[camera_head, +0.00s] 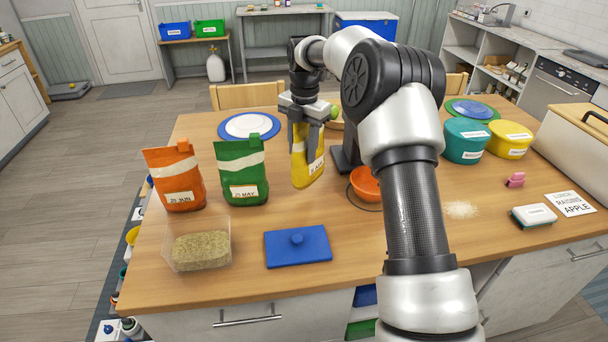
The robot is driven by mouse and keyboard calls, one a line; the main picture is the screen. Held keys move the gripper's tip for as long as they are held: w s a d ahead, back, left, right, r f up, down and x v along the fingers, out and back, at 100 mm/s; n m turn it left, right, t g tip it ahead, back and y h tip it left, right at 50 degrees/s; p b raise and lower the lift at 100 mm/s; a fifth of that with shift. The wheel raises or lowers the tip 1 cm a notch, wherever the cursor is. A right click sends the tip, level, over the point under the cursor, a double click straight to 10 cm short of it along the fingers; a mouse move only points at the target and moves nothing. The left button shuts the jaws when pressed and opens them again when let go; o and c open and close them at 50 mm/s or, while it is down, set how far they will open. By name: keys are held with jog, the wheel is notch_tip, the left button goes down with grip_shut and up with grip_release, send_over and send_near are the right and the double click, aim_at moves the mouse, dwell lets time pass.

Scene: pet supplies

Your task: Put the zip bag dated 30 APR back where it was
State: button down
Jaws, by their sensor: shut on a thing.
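My gripper (307,138) is shut on the top of a yellow zip bag (304,170), right of the green bag. A green zip bag (241,172) labelled MAY stands upright on the table. An orange zip bag (176,178) labelled JUN stands to its left.
On the wooden table (350,270) are an open clear container (197,247) of pellets, a blue lid (297,246) and an orange bowl (366,184) close right of the held bag. Teal (466,142) and yellow (509,139) tubs stand right. Table between green bag and held bag is clear.

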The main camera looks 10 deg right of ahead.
aim_at(303, 166)
jog(key=shift+f, duration=2.95)
jog(key=shift+f, duration=0.15)
jog(key=c, duration=1.1)
grip_release()
